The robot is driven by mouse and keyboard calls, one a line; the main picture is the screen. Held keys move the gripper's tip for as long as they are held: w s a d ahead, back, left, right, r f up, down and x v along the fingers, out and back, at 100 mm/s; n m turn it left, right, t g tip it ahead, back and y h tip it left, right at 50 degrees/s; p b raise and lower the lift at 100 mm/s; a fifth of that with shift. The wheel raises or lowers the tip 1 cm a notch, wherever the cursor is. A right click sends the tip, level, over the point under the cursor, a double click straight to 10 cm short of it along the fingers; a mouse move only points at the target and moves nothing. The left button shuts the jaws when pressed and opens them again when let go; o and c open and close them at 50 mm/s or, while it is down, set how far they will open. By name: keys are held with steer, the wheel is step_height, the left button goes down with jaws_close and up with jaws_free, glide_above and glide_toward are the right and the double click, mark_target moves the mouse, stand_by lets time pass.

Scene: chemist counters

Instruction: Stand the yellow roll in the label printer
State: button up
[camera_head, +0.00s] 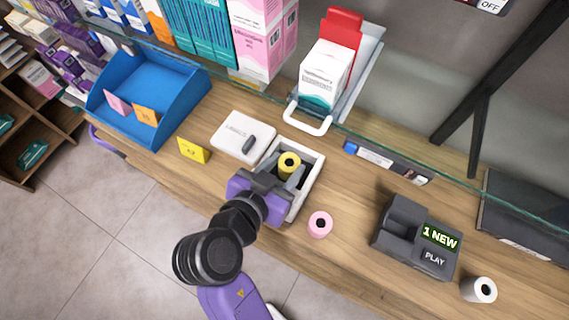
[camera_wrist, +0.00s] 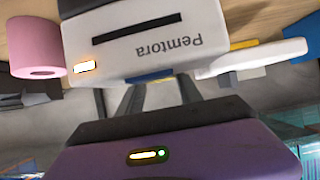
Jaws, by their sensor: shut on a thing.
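The label printer (camera_head: 309,187) is an open white box on the wooden counter, with its white lid (camera_head: 243,137) swung out to the left. The yellow roll (camera_head: 289,162) is upright, its dark core hole facing up, inside the outline of the printer's opening. My gripper (camera_head: 286,172) reaches over the printer's near side and is shut on the roll. Whether the roll touches the printer's floor cannot be told.
A pink roll (camera_head: 320,225) stands close right of the printer. A dark grey device (camera_head: 415,238) and a white roll (camera_head: 479,290) are farther right. A yellow card (camera_head: 193,150) and blue tray (camera_head: 150,95) are left. A glass edge (camera_head: 400,160) runs behind, with a boxed dispenser (camera_head: 325,75).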

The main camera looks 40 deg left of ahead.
steer(key=shift+f, duration=0.3)
steer(key=o, duration=1.4)
steer(key=shift+c, duration=0.2)
steer(key=shift+r, duration=0.1)
steer(key=shift+r, duration=0.25)
steer(key=v, duration=1.2)
steer(key=shift+b, duration=0.4)
steer(key=shift+f, duration=0.1)
